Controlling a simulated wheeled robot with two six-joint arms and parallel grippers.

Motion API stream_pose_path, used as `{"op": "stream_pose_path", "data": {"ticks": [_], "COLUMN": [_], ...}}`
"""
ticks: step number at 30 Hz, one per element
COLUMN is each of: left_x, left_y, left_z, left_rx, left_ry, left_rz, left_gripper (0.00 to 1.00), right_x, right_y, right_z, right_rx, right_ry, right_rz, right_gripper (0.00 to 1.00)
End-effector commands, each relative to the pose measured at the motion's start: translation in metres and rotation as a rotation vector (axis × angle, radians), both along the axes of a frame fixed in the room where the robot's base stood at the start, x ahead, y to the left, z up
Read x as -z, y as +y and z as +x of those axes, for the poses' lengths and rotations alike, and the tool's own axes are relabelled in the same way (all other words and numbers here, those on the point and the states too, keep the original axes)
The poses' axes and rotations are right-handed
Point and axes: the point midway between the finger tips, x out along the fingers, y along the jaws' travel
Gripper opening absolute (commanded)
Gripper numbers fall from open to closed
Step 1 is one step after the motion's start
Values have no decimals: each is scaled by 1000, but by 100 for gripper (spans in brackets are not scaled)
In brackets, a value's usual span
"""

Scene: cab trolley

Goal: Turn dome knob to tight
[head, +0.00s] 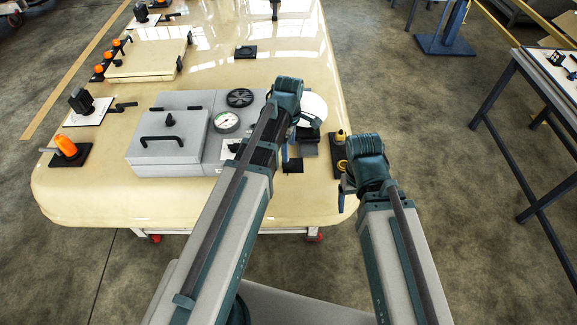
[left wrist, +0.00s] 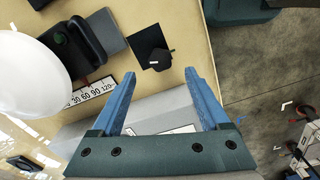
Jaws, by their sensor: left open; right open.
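A smooth white dome (head: 313,107), the only dome shape I see, stands at the right of the grey panel, partly hidden by my left arm. It fills the left edge of the left wrist view (left wrist: 30,75), cut off there. No "tight" mark is readable. My left gripper (left wrist: 160,75) points down, open and empty, beside the dome and apart from it. A small black knob on a dark plate (left wrist: 147,47) lies beyond its fingertips. My right gripper (head: 343,190) is near the table's right edge, away from the dome; its fingers are mostly hidden.
A number scale (left wrist: 92,92) and a dark block (left wrist: 90,40) lie close to the dome. A grey lidded box (head: 165,145), a gauge (head: 226,121) and a black handwheel (head: 240,97) are to the left. A yellow-topped part (head: 341,134) stands near the right edge.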

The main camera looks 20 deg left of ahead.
Motion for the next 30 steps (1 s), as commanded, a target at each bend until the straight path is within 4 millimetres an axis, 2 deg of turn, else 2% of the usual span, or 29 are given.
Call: {"op": "stream_pose_path", "data": {"ticks": [1, 12, 16, 24, 26, 30], "left_x": [15, 62, 67, 66, 66, 66], "left_y": [0, 0, 0, 0, 0, 0], "left_z": [0, 0, 0, 0, 0, 0], "left_rx": [0, 0, 0, 0, 0, 0], "left_ry": [0, 0, 0, 0, 0, 0], "left_rz": [0, 0, 0, 0, 0, 0], "left_gripper": [79, 79, 79, 79, 72, 46], "right_x": [15, 61, 67, 66, 66, 66], "right_y": [0, 0, 0, 0, 0, 0], "right_z": [0, 0, 0, 0, 0, 0], "right_rx": [-2, -3, -2, -2, -2, -2], "right_ry": [0, 0, 0, 0, 0, 0], "right_rz": [0, -1, -1, -1, -1, -1], "right_gripper": [79, 79, 79, 79, 79, 79]}}
